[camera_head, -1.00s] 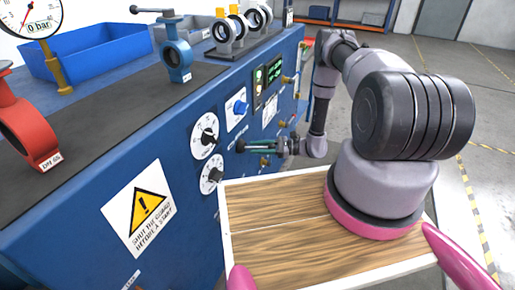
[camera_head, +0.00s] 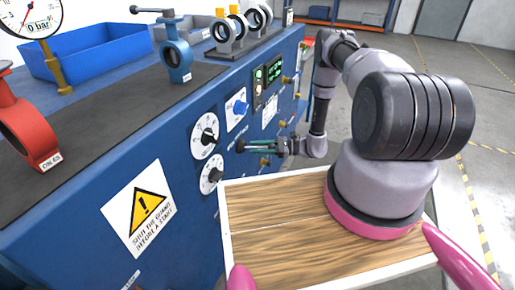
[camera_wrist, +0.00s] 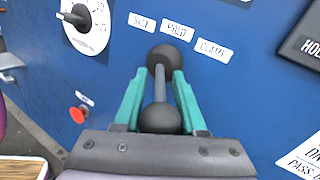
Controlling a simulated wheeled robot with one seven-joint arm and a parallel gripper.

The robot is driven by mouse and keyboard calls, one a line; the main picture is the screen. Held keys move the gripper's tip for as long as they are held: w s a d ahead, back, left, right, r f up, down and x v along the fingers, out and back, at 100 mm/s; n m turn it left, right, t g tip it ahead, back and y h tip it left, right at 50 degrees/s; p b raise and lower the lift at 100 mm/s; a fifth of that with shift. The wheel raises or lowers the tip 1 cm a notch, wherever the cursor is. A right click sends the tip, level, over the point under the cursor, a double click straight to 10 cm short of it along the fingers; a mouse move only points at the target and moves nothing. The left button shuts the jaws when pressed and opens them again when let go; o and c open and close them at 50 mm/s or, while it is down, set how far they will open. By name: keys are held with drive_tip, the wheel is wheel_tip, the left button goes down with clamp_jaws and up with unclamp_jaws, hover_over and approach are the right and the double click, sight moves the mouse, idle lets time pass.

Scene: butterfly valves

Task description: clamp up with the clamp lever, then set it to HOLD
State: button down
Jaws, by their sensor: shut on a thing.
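The clamp lever (camera_wrist: 160,88) shows in the wrist view as a grey rod with a dark ball at each end, on the blue panel. Labels BACK (camera_wrist: 143,22), HOLD (camera_wrist: 176,30) and CLAMP (camera_wrist: 213,50) stand in an arc beyond its far ball. That ball lies below BACK and HOLD; I cannot tell which setting the lever is at. My gripper (camera_wrist: 160,100) has its green fingers on both sides of the lever, shut on it. In the head view my gripper (camera_head: 268,146) is at the panel front, and the lever is too small to make out there.
A dial (camera_wrist: 82,22) and a red button (camera_wrist: 78,114) are left of the lever in the wrist view. A dark HOLD-marked plate (camera_wrist: 302,38) is at right. In the head view, two dials (camera_head: 208,136) and a blue knob (camera_head: 240,107) sit near my gripper.

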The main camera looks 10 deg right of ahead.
drive_tip(key=m+t+h, duration=0.1)
drive_tip(key=t, duration=0.1)
drive_tip(key=s+m+t+h, duration=0.1)
drive_tip(key=m+t, duration=0.1)
drive_tip(key=s+a+m+t+h, duration=0.1)
drive_tip(key=m+t, duration=0.1)
drive_tip(key=t, duration=0.1)
drive_tip(key=shift+s, duration=0.1)
drive_tip(key=c, duration=0.6)
unclamp_jaws()
drive_tip(key=shift+o, duration=0.2)
drive_tip(key=shift+d, duration=0.1)
drive_tip(key=v, duration=1)
drive_tip(key=shift+s+d, duration=0.3)
drive_tip(key=shift+f, duration=0.1)
